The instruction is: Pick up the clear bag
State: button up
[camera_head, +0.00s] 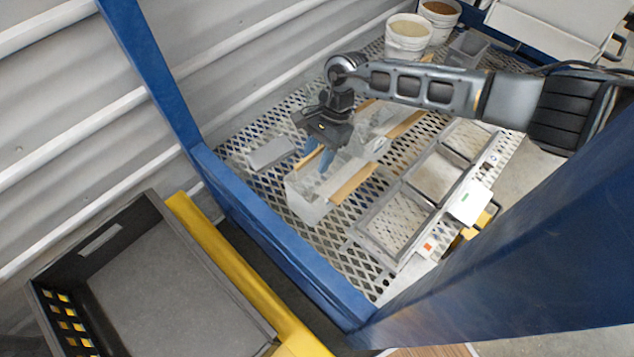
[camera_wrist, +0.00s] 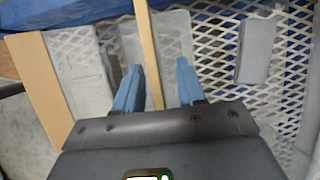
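A clear, see-through bag (camera_head: 307,204) lies on the metal mesh deck, near a wooden slat. Its outline is faint and I cannot tell exactly where it ends. Clear material also shows in the wrist view (camera_wrist: 174,32), just beyond my fingertips. My gripper (camera_head: 313,160) points down over this area, with its two blue fingers apart. In the wrist view my gripper (camera_wrist: 158,67) has a thin wooden strip (camera_wrist: 149,50) in line with the gap between the fingers. I cannot tell whether a finger touches the clear material.
A grey block (camera_head: 271,153) lies left of my gripper. More clear material (camera_head: 375,128) lies behind it. Framed screens (camera_head: 397,222) lie to the right, and filled buckets (camera_head: 408,38) stand at the back. A blue frame (camera_head: 290,255) borders the deck; a black crate (camera_head: 165,290) is outside.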

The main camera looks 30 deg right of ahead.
jog(key=shift+f, duration=0.25)
dwell(0.3)
grip_shut()
dwell(0.5)
